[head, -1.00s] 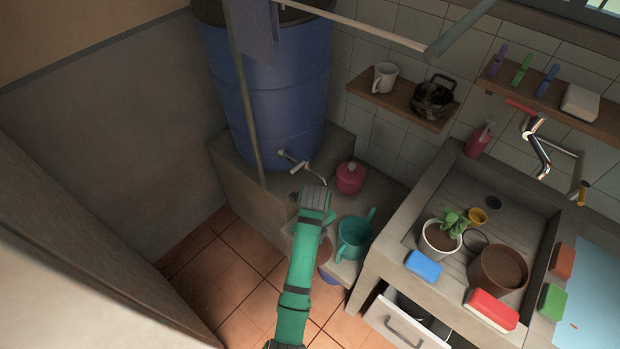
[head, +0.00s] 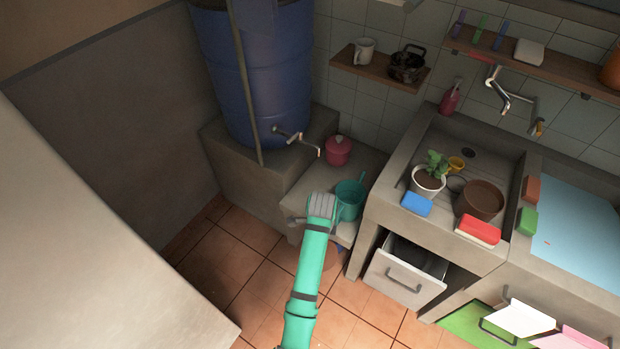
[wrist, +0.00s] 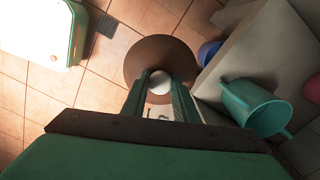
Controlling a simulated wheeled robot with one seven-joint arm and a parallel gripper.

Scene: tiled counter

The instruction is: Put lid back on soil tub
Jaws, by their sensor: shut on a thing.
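A flat round brown lid (wrist: 140,62) with a white knob (wrist: 159,83) is in the wrist view. My gripper (wrist: 160,92) is shut on the knob, and the lid hangs over the tiled floor beside the concrete ledge. In the head view my gripper (head: 321,207) is in front of the ledge, left of the teal watering can, and hides most of the lid. A brown round tub (head: 480,201) with dark soil and an open top stands in the sink at the right, well away from my gripper. I cannot tell for certain that it is the soil tub.
A teal watering can (head: 350,199) and a pink pot (head: 338,151) stand on the ledge. A potted plant (head: 428,182), blue sponge (head: 416,204) and red-and-white box (head: 478,231) are around the sink. An open drawer (head: 402,277) juts out below. Open tiled floor lies left.

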